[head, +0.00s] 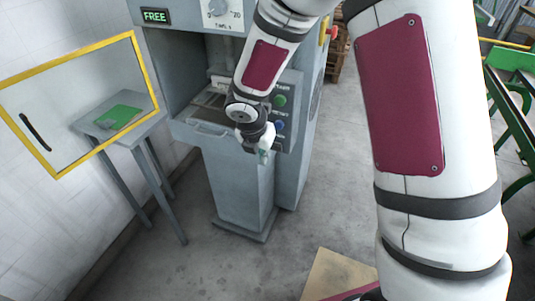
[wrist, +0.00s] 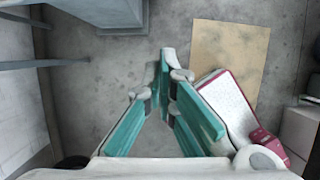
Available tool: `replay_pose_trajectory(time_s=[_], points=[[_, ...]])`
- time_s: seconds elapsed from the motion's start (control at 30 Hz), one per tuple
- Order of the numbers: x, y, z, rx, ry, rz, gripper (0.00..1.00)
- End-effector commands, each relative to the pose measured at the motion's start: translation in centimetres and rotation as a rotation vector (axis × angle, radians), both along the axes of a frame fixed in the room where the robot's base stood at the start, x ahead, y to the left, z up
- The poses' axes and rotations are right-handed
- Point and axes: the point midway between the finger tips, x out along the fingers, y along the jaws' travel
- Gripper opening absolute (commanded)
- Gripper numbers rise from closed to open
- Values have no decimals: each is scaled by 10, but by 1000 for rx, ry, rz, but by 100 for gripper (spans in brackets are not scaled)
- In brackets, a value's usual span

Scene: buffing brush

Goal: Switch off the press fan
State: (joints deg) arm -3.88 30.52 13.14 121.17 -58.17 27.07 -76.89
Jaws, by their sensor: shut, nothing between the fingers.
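The grey press (head: 232,185) stands at the centre of the head view, with a lit "FREE" sign and a dial at its top. Its control panel, right of the work opening, shows a green round button (head: 280,101) and a blue one (head: 279,125) below it; their labels are too small to read. My arm partly covers this panel. A dark round grille (head: 316,101) shows on the press's right side. My gripper (head: 264,157) points downward in front of the panel's lower part, below the buttons. In the wrist view its teal fingers (wrist: 165,58) meet at the tips, empty.
A yellow-framed clear door (head: 150,68) stands open at the left. Behind it, a small grey table (head: 88,128) carries a green item (head: 119,117). A tan board (head: 338,274) lies on the floor. Bare floor lies right of the press.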

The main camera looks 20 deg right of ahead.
Motion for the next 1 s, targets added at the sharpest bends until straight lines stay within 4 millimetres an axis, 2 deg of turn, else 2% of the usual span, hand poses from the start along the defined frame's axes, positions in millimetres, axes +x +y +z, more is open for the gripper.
replay_pose_trajectory(time_s=[0.23, 0.77, 0.87, 1.0], points=[[-11, 8, 15, 0, 0, 1, 0], [-12, 8, 16, 0, 0, -4, 0], [-14, 2, 27, 8, -19, -57, 0], [-23, -17, 67, 46, -94, -267, 0]])
